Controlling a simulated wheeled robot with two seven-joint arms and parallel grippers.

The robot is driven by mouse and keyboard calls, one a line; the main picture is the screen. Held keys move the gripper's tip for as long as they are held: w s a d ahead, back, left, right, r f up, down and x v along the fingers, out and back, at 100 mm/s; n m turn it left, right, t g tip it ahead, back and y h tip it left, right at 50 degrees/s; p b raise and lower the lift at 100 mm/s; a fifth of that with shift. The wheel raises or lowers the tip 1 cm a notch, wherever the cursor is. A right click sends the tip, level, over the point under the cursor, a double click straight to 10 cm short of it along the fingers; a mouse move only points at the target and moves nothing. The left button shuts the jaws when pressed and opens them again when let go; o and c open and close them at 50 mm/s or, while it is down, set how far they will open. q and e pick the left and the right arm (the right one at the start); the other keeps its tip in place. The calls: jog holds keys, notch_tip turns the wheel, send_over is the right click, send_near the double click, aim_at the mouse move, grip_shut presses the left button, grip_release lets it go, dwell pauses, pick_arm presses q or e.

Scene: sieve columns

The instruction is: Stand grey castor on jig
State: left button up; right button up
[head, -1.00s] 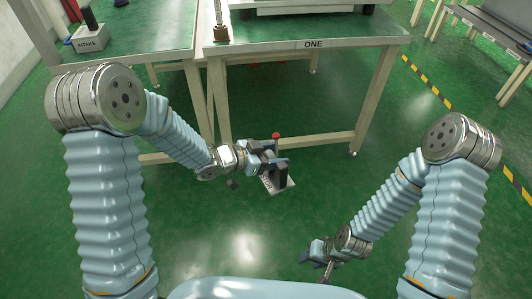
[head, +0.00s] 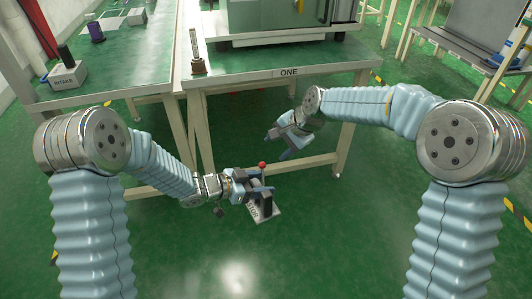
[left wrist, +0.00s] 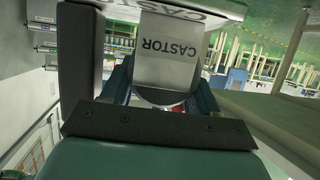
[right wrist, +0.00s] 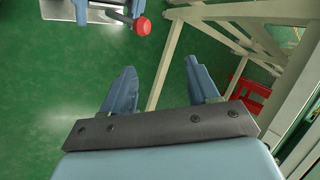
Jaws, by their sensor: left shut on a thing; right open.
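My left gripper (head: 260,182) is shut on the grey castor (head: 266,213) and holds it in the air in front of the table marked ONE. The castor has a pale base plate and a red knob (head: 262,164) above it. In the left wrist view the castor's face (left wrist: 168,62) reads CASTOR upside down between the fingers. My right gripper (head: 279,145) is open and empty, above and right of the castor. Its two fingers stand apart in the right wrist view (right wrist: 160,88), where the red knob (right wrist: 142,27) shows beyond them. I cannot make out a jig.
Table ONE (head: 240,78) carries a green-grey machine (head: 270,42) at the back and a small upright stand (head: 196,65) at its left corner. Green floor is clear in front.

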notch_tip(320, 180, up, 6)
jog(key=s+a, duration=0.3)
notch_tip(320, 180, up, 3)
jog(key=m+g+h, duration=0.3)
jog(key=m+h, duration=0.1)
jog(key=h, duration=0.1)
send_over(266, 194)
notch_tip(266, 194, down, 12)
jog(key=shift+f, duration=0.1)
